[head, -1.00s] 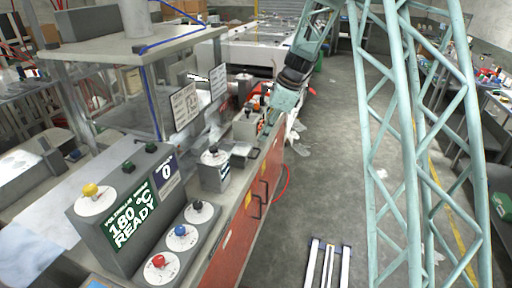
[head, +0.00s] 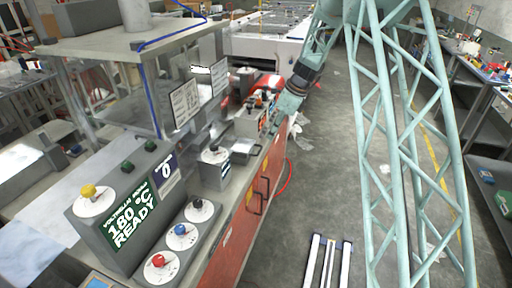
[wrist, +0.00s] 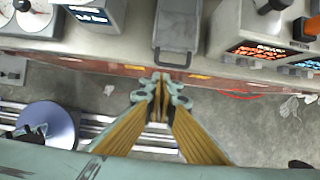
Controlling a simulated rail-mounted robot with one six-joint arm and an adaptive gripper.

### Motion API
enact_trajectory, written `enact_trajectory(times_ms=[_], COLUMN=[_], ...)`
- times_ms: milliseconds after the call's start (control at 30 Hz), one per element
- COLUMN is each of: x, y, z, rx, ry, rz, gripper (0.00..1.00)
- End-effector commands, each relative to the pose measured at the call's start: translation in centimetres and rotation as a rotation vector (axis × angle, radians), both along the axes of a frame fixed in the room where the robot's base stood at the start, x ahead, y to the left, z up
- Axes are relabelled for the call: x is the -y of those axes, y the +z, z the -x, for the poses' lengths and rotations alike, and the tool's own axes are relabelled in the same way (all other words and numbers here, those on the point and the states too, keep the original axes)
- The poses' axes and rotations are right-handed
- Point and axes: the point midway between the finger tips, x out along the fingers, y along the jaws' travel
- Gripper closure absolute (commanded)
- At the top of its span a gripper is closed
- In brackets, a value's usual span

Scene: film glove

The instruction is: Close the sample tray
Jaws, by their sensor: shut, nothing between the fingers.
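The sample tray looks like a flat grey drawer with a dark handle. It (head: 243,147) sits on the bench top between two grey units in the head view, sticking out toward the bench's front edge. In the wrist view the tray (wrist: 176,28) is at the top centre, its handle nearest me. My gripper (wrist: 157,80) is shut and empty, its fingertips just below the handle in the picture. I cannot tell whether they touch it. In the head view my gripper (head: 279,124) is at the bench's front edge, partly hard to make out.
A grey control unit (head: 213,168) stands beside the tray on the near side, and a unit with several knobs (head: 250,122) on the far side. The red bench front (head: 235,235) has black handles. Open floor (head: 310,190) lies to the right.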

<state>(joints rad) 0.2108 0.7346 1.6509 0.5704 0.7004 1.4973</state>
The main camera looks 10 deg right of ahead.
Motion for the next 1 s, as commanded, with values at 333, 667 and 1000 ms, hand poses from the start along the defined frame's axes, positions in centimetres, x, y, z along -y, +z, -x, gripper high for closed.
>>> enact_trajectory(times_ms=[333, 667, 1000], x=[-0.4, -1.6, -3.0], y=[-1.3, -4.9, -8.8], z=[-0.3, -1.0, -1.9], rx=[-0.001, -0.002, -0.001], ry=[-0.001, 0.001, 0.000], rz=[-0.001, 0.000, 0.000], gripper=[1.00, 1.00, 1.00])
